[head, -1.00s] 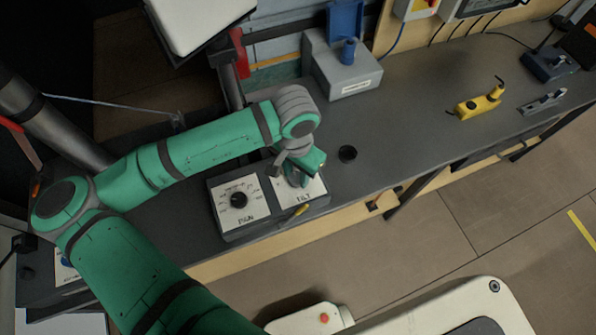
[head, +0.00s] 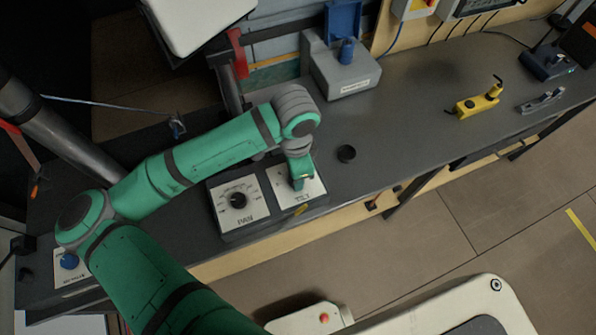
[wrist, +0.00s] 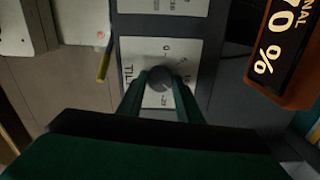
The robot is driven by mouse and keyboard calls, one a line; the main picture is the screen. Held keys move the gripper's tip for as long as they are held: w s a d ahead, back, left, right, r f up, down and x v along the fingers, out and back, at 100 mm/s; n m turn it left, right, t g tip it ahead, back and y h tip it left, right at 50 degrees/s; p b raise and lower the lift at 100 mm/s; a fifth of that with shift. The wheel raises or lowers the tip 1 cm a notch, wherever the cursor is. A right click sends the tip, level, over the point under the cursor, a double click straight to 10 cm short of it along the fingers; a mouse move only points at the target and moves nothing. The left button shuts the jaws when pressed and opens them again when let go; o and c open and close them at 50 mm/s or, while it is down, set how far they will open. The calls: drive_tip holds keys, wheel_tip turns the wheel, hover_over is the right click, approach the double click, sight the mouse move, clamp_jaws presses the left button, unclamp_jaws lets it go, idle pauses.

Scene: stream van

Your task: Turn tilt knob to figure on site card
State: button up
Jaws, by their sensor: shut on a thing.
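The tilt knob (wrist: 160,77) is a dark round knob on a white plate marked TILT (wrist: 185,47) in the wrist view. My gripper (wrist: 160,88) has one finger on each side of the knob and is shut on it. In the head view my gripper (head: 298,184) points down over the tilt plate (head: 313,187) and hides the knob there. Some scale marks show around the knob, but its pointer cannot be made out. I cannot identify a site card in either view.
The pan knob (head: 238,200) is just left of the tilt plate on the same box. A small yellow object (wrist: 104,66) is at the box's edge.

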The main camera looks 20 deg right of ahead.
drive_tip(key=shift+a, duration=0.1)
idle(0.3)
drive_tip(key=o, duration=1)
drive_tip(key=shift+o, duration=0.2)
drive_tip(key=shift+r, duration=0.6)
wheel_tip(320, 180, up, 10)
drive_tip(key=shift+f, duration=0.2)
